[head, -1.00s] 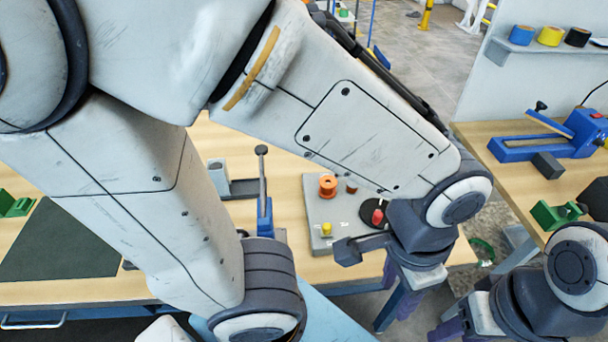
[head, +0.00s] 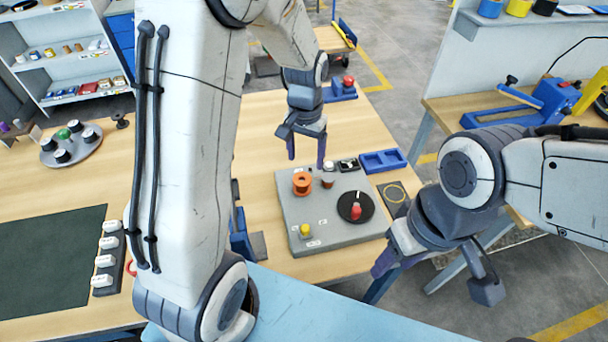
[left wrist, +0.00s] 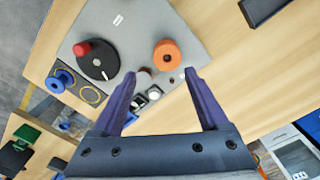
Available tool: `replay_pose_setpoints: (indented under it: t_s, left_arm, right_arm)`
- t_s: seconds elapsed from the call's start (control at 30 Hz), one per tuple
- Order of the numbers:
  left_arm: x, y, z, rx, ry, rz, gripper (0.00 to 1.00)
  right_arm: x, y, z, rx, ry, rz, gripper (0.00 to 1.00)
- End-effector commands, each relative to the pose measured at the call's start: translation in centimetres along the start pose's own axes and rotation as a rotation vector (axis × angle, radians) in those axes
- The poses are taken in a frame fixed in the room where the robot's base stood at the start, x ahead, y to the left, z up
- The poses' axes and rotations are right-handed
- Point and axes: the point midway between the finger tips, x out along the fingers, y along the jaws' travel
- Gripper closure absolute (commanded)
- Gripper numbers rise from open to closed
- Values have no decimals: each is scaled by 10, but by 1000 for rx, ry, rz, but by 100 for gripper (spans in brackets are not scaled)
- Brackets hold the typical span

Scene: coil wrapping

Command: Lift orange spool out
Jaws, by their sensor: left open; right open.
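The orange spool (head: 302,183) stands upright on a grey board (head: 285,213) on the wooden table. It also shows in the left wrist view (left wrist: 167,55), with a dark hole in its top. My left gripper (head: 306,156) is open and empty, above the board's back edge just behind the spool. In the left wrist view its two purple fingers (left wrist: 160,73) point towards the spool, which is beyond the tips and not held. My right gripper (head: 433,278) is open and empty off the table's right front edge.
The board also bears a black disc (head: 367,206) with a red knob, a small brown spool (head: 328,183) and a yellow-topped piece (head: 305,230). A blue tray (head: 383,161) lies behind it. The table left of the board's back is clear.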

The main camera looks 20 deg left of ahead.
Motion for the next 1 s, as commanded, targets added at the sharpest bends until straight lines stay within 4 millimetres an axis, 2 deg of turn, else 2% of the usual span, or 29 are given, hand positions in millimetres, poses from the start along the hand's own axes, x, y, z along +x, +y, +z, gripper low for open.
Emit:
replay_pose_setpoints:
  t_s: [0.03,0.17,0.4,0.6,0.77,0.9,1.0]
  left_arm:
    - [6,-10,-4,-22,-5,-2,23]
    - [23,-20,-8,-39,-8,-3,23]
    - [57,-20,-7,-39,-7,-3,23]
    - [69,-20,-7,-38,-8,-3,23]
    - [90,-19,-5,-39,-10,-3,23]
    - [108,-19,-5,-39,-7,-3,23]
    - [114,-20,-6,-39,-5,-3,23]
  right_arm:
    - [-1,0,0,0,0,0,50]
    - [-4,0,0,0,0,0,50]
    - [-11,-1,-1,0,0,0,50]
    - [-17,-1,-1,1,0,0,50]
    - [-29,-2,-2,1,0,0,50]
    - [-32,-2,-2,0,0,0,50]
    - [-33,-2,-2,0,0,0,50]
